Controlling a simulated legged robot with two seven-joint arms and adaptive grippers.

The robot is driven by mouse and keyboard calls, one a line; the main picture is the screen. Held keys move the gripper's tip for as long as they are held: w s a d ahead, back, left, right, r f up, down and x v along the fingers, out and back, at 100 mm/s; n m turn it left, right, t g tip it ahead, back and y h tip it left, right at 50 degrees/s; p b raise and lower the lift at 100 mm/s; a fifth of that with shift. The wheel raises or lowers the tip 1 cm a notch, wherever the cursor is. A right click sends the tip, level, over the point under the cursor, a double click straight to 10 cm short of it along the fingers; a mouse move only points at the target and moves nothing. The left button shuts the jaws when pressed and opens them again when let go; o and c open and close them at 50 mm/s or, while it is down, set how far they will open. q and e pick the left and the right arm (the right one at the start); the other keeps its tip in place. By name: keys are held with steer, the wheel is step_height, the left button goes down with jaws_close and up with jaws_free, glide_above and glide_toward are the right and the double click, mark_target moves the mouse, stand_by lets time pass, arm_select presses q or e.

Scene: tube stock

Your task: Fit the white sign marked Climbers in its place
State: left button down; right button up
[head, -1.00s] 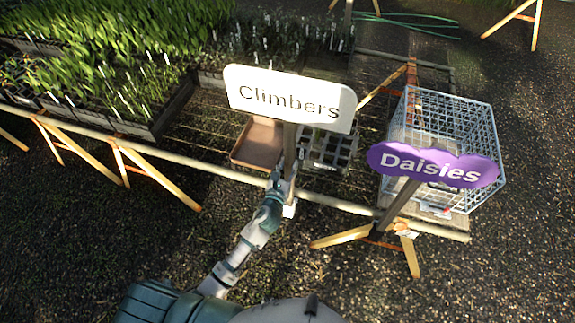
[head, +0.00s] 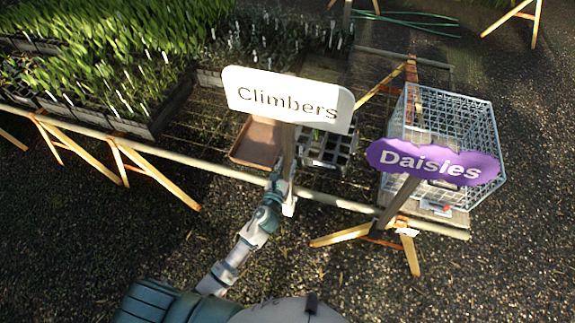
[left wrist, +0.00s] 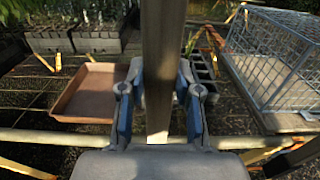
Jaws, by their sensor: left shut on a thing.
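The white sign marked Climbers (head: 287,97) is upright, slightly tilted, at the middle of the head view, on a wooden post (head: 288,148). My left gripper (head: 283,178) is shut on that post, low down, near the bench's front rail. The post (left wrist: 163,60) also stands between both fingers of my left gripper (left wrist: 160,112) in the left wrist view. The gripper hides part of the post. A pale piece (head: 289,208) shows just below the gripper; I cannot tell whether it is the post's end or a holder. My right gripper is not in view.
A purple Daisies sign (head: 432,162) stands at the bench's front right, before a wire cage (head: 455,115). A brown tray (head: 257,142) and a black cell tray (head: 322,150) lie behind the post. Seedlings (head: 90,60) fill the left. The front rail (head: 220,169) runs across.

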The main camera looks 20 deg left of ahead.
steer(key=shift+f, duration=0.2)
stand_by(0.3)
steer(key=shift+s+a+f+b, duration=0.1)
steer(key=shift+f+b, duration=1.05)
steer(key=shift+b, duration=0.1)
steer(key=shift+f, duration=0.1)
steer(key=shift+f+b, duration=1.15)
steer(key=shift+b, duration=0.1)
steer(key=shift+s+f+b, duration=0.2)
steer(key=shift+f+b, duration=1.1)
